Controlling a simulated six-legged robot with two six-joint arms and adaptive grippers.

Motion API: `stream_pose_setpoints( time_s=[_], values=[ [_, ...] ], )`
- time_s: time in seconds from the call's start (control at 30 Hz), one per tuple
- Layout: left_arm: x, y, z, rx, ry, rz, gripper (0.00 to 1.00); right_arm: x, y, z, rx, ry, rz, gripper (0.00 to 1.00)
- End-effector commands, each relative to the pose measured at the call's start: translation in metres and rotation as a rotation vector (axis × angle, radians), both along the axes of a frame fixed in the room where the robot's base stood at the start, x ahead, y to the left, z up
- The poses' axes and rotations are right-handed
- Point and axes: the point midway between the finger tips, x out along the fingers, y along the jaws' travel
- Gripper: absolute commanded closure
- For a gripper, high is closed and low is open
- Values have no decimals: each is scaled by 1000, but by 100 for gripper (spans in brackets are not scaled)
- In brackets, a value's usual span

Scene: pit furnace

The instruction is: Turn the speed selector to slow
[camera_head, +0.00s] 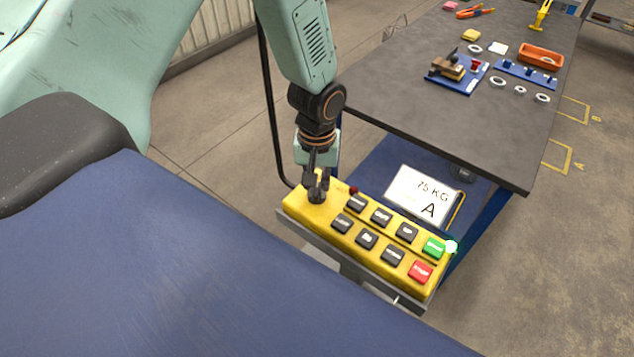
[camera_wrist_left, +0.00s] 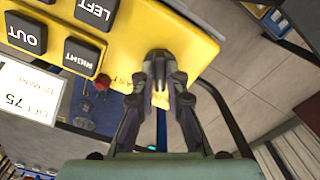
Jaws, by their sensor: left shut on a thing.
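The yellow control box (camera_head: 372,228) carries black buttons, a green button (camera_head: 434,247) and a red button (camera_head: 420,271). The speed selector (camera_head: 317,196) is a dark knob at the box's left end. My left gripper (camera_head: 316,186) comes down from above and is shut on the selector. In the left wrist view the fingers (camera_wrist_left: 160,85) close around the knob at the edge of the yellow box (camera_wrist_left: 150,35), whose printed labels there are mostly hidden. The selector's pointer cannot be read. My right gripper is not in view.
A dark workbench (camera_head: 430,110) stands behind, with an orange tray (camera_head: 540,55), a blue fixture (camera_head: 458,75) and several rings on it. Open floor (camera_head: 560,270) lies to the right.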

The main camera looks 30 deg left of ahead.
Motion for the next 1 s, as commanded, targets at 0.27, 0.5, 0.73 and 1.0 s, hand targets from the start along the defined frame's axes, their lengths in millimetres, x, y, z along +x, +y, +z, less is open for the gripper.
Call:
stream_pose_setpoints(
  time_s=[0.27,0.5,0.73,1.0],
  values=[
    [3,0,2,0,-8,1,74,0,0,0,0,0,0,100],
    [2,0,1,0,-4,0,65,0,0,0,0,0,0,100],
    [1,0,5,0,-4,0,65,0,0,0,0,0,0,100],
    [2,0,50,-1,-8,0,65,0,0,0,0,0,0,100]
  ],
)
